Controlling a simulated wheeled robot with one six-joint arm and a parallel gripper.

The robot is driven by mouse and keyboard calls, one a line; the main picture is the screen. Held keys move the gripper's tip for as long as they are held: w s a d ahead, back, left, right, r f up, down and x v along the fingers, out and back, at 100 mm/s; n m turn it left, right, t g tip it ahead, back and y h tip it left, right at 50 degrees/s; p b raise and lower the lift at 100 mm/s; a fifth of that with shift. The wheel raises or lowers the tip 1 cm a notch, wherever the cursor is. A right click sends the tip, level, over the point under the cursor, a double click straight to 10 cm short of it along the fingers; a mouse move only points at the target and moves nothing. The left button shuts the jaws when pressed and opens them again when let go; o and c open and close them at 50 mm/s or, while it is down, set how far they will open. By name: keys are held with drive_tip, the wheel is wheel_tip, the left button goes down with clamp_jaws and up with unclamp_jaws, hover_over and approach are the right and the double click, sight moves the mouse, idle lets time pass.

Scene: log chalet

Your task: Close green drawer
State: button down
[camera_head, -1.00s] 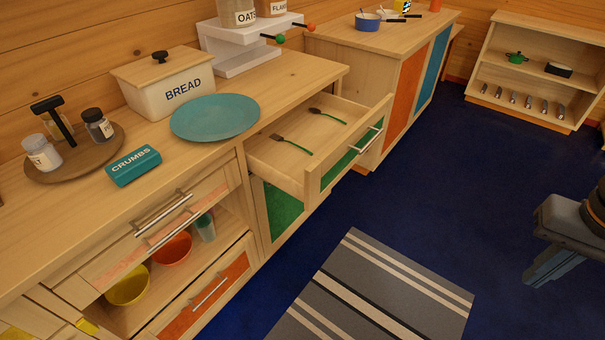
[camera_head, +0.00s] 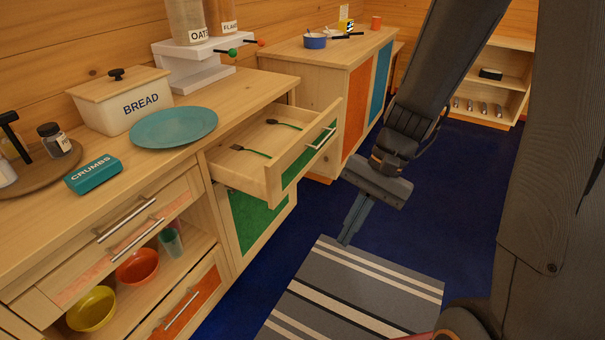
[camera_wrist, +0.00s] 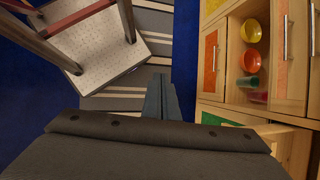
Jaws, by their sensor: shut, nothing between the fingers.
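The green drawer (camera_head: 304,156) stands pulled out from the counter in the head view, with a green front panel and a metal bar handle (camera_head: 322,138). In the wrist view the fingers (camera_wrist: 161,84) point over the rug, and a strip of green panel (camera_wrist: 222,120) shows at the right.
A striped rug (camera_head: 345,290) lies on the blue floor. A green cabinet door (camera_head: 258,220) is below the drawer. The counter holds a teal plate (camera_head: 174,127), a bread box (camera_head: 122,100) and a crumbs box (camera_head: 93,174).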

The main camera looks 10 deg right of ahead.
drive_tip(key=w+a+f+m+t+y+b, duration=0.1)
drive_tip(key=w+a+f+m+y+b, duration=0.15)
drive_tip(key=w+f+m+y, duration=0.35)
drive_tip(key=m+t+y+b, duration=0.3)
drive_tip(key=m+t+b, duration=0.4)
drive_tip(key=m+t, duration=0.5)
approach(299, 162)
drive_tip(key=p+x, duration=0.1)
drive_tip(key=x, duration=0.5)
drive_tip(key=shift+a+f, duration=0.1)
drive_tip(key=shift+a, duration=0.1)
drive_tip(key=shift+w, duration=0.2)
